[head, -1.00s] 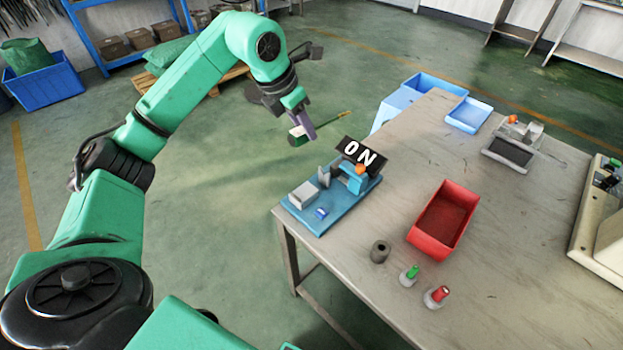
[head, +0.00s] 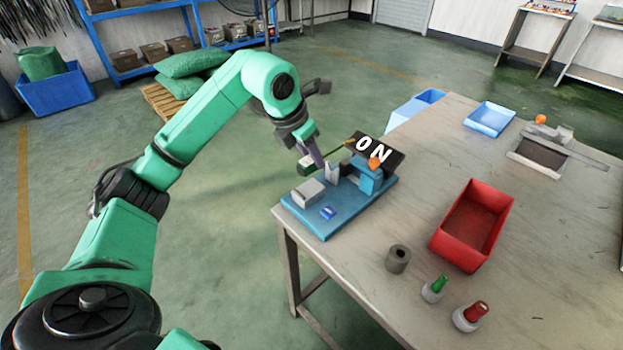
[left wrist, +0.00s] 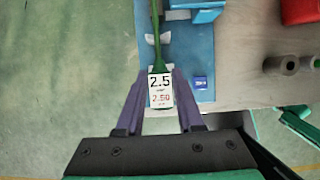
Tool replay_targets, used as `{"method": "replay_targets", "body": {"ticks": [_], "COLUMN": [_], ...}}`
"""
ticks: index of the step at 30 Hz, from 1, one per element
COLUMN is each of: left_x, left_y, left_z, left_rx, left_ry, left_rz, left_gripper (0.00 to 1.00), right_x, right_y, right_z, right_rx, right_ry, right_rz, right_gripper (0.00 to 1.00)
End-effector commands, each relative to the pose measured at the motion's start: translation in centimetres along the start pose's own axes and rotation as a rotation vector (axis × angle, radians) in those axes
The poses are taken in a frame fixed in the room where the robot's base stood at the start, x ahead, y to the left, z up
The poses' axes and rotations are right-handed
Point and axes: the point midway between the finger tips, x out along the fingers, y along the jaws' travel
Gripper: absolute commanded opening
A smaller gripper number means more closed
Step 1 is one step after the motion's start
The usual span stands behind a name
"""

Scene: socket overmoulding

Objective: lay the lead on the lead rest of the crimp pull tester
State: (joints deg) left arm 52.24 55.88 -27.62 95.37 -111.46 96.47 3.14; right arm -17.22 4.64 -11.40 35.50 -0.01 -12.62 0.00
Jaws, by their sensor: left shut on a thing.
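The lead (left wrist: 157,53) is a green wire with a white tag (left wrist: 160,90) reading 2.5 and 2.50. My left gripper (head: 317,160) is shut on it at the tagged end, as the left wrist view (left wrist: 159,84) shows. In the head view the lead (head: 336,149) points right to a yellowish tip by the ON sign (head: 374,151). The crimp pull tester (head: 326,226) is a blue base with a grey block, a pale upright piece (head: 331,173) and a blue block. The gripper is above its far left edge. Whether the lead touches the rest cannot be told. My right gripper is not in view.
A red bin (head: 471,225), a grey cylinder (head: 397,259) and green-capped (head: 434,289) and red-capped (head: 470,316) bottles stand right of the tester. A blue tray (head: 489,119) lies farther back. Open floor lies left of the table edge.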

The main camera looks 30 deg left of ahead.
Motion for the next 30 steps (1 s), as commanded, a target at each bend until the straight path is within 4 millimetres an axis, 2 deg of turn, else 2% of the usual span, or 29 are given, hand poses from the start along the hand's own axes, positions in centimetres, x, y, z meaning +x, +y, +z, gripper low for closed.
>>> {"method": "replay_targets", "body": {"ticks": [1,9,20,21,22,23,30], "left_x": [1.0,5.0,5.6,5.5,5.5,5.5,5.5], "left_y": [0.0,0.0,0.0,0.0,0.0,0.0,0.0], "left_z": [-0.5,-2.2,-2.4,-2.3,-2.3,-2.3,-2.3], "left_rx": [-0.001,0.0,0.0,0.0,0.0,0.0,0.0], "left_ry": [0.002,0.0,-0.002,-0.002,-0.002,-0.002,-0.002], "left_rz": [0.0,-0.001,0.0,0.0,0.0,0.0,0.0], "left_gripper": [0.0,0.0,0.0,0.52,0.63,0.66,0.66], "right_x": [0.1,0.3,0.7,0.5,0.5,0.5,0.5], "right_y": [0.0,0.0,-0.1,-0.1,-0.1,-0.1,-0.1], "right_z": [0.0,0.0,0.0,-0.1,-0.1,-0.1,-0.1], "right_rx": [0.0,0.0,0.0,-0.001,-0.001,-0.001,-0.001], "right_ry": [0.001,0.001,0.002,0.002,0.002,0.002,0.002], "right_rz": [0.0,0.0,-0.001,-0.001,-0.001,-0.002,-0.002], "right_gripper": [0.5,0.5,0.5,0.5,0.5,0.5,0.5]}}
